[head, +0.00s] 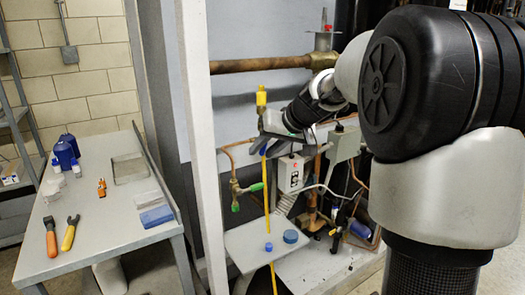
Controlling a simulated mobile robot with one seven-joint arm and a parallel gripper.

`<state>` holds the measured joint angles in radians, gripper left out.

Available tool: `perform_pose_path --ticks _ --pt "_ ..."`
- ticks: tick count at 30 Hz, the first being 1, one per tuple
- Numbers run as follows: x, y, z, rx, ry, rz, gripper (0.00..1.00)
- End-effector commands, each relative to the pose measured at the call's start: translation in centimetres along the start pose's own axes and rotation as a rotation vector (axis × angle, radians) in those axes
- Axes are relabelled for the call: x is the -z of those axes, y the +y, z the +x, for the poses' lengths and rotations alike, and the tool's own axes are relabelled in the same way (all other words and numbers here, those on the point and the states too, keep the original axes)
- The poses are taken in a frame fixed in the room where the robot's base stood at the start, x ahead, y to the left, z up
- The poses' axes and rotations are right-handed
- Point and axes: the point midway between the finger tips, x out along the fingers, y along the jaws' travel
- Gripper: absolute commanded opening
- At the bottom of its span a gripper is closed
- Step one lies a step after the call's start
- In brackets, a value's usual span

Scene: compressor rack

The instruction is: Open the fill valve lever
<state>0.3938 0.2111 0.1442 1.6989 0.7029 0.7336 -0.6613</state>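My gripper (268,132) is in front of the rack, beside an upright yellow hose (266,195). Its fingers are small and partly overlapped by the hose, so whether they are open, shut or touching the hose is unclear. A yellow fitting (261,98) shows just above the gripper. Below and left of it, a brass valve assembly (235,186) has a green handle (256,187) to its right and a green end at its bottom. A red-topped part (327,27) stands on the copper pipe. I cannot tell which of these is the fill valve lever.
A white post (195,130) stands left of the valves. A grey control box (292,172) and copper pipes are to the right. A bench (110,225) with tools, bottles and trays is at left. My arm hides the right side.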

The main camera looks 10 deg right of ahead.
Motion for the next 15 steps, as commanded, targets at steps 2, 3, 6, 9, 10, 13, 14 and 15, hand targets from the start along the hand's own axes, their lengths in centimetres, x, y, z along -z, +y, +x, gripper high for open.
perform_pose_path --ticks 2,3,6,9,10,13,14,15 --pt "0.2 0.0 -1.8 -0.003 0.005 0.000 0.31" --pt "0.2 0.0 -2.7 -0.004 0.005 0.000 0.31" --pt "0.3 -0.1 -5.2 -0.004 0.006 -0.001 0.31" --pt "0.3 0.0 -7.7 -0.004 0.006 0.001 0.31" --pt "0.2 0.0 -8.4 -0.004 0.006 0.000 0.31" --pt "0.2 0.0 -10.8 -0.004 0.006 0.000 0.31" --pt "0.2 0.0 -11.5 -0.003 0.005 0.000 0.31" --pt "0.2 0.0 -12.3 -0.003 0.005 0.000 0.31"
